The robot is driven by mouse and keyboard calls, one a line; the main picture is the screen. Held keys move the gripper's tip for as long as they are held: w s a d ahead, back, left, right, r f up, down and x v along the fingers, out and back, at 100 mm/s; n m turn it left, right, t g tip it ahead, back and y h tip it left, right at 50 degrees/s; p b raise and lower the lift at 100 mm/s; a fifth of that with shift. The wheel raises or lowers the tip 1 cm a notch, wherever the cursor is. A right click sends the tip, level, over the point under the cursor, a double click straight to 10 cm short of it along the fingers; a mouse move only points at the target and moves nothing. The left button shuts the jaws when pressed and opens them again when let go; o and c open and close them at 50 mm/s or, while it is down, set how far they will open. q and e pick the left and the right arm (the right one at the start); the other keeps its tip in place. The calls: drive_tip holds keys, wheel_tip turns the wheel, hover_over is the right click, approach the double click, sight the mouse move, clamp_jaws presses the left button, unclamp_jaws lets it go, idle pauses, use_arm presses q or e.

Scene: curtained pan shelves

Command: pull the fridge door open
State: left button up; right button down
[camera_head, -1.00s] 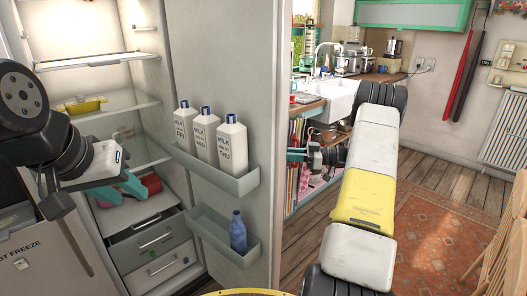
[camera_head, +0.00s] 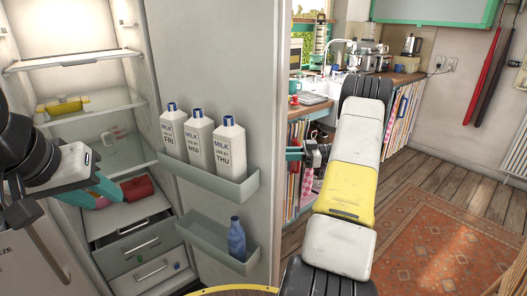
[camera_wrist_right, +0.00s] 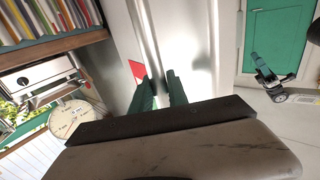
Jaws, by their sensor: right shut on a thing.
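The fridge door (camera_head: 215,60) stands open in the head view, its inner face and bottle racks showing. My right gripper (camera_head: 293,153) is at the door's outer edge, partly hidden behind it. In the right wrist view its two teal fingers (camera_wrist_right: 160,92) are shut at a long pale metal bar, the door's handle (camera_wrist_right: 150,45). My left gripper (camera_head: 103,190) is at the left, in front of the open fridge interior; whether its jaws are open is unclear.
Milk bottles (camera_head: 199,140) stand in the upper door rack and a blue bottle (camera_head: 236,240) in the lower one. Fridge shelves and drawers (camera_head: 140,245) are at the left. A sink counter (camera_head: 309,108) lies beyond the door. Floor with a rug (camera_head: 440,240) is clear at the right.

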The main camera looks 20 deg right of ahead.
drive_tip(key=c, duration=1.3)
unclamp_jaws()
drive_tip(key=v, duration=0.7)
drive_tip(key=shift+d, duration=0.4)
drive_tip(key=shift+s, duration=0.1)
